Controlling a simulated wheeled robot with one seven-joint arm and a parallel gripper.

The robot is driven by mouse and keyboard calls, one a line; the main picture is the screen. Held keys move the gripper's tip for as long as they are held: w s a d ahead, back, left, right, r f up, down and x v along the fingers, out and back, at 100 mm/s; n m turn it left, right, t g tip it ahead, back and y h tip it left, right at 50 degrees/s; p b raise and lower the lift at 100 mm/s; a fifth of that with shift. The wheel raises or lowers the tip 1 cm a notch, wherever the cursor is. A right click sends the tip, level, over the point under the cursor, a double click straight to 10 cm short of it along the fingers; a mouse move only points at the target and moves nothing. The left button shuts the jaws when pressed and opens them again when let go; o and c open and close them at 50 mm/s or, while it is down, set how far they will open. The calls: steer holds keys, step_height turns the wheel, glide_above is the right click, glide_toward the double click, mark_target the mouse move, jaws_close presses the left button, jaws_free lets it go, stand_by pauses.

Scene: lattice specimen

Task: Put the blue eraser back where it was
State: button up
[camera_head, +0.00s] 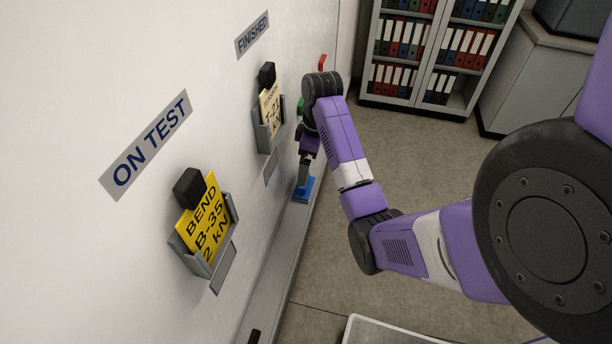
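The blue eraser (308,187) is small in the head view, low against the white wall board, at or just above the grey ledge. My gripper (304,178) points down over it, with its grey-blue finger end meeting the eraser's top. The fingers are seen edge-on and small, so I cannot tell whether they are closed on the eraser. I also cannot tell whether the eraser touches the ledge (269,278).
A yellow card sits in a grey holder (222,262) under the ON TEST label (146,143). Another holder (262,131) with a card is under the FINISHED label (252,35). A dark object (254,337) lies at the ledge's near end. Binder shelves (428,60) stand behind.

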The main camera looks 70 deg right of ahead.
steer(key=shift+s+r+p, duration=0.15)
steer(key=shift+r+p, duration=1.15)
steer(key=shift+r, duration=0.25)
steer(key=shift+f, duration=0.1)
